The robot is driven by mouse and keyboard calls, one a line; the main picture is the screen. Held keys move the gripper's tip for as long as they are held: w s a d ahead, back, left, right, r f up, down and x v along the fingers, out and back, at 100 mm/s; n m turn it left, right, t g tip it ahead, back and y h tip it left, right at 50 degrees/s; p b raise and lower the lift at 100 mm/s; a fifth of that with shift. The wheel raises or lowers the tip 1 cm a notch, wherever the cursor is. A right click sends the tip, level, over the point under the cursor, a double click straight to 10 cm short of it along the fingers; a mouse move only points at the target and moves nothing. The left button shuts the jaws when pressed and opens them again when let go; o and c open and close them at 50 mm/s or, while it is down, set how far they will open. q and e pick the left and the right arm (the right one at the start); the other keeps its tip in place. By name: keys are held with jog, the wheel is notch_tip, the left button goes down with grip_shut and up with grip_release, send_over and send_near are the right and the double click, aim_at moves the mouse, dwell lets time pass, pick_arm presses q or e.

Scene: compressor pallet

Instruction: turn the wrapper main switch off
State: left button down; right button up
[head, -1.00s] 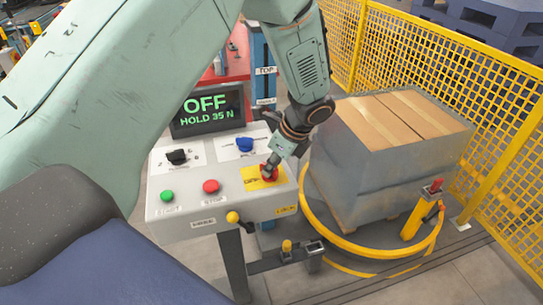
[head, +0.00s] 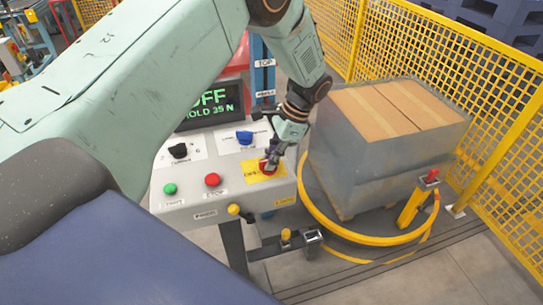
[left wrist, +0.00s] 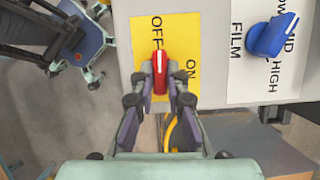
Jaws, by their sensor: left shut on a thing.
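The wrapper main switch is a red knob (head: 266,167) on a yellow plate (head: 252,173) at the right of the grey control panel. In the left wrist view the red knob (left wrist: 160,62) lies along the picture's vertical, its upper end toward the OFF label; ON is to its right. My left gripper (head: 270,161) reaches down onto the knob. In the left wrist view its fingers (left wrist: 160,84) are shut on the knob, one on each side. The panel screen (head: 215,104) shows OFF and HOLD 35 N, partly covered by my arm. My right gripper is not in view.
The panel has a green button (head: 170,189), a red stop button (head: 212,180), a black knob (head: 179,151) and a blue knob (head: 244,138). A wrapped pallet load (head: 385,150) stands to the right inside a yellow ring (head: 350,238), beside yellow fencing (head: 470,70).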

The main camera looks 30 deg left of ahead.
pick_arm(q)
jog(key=shift+r+n, duration=0.1)
jog(key=shift+n, duration=0.2)
dwell(0.4)
jog(key=c, duration=1.3)
grip_release()
jog(key=shift+c, duration=0.2)
jog(key=v, duration=1.2)
jog(key=shift+a, duration=0.2)
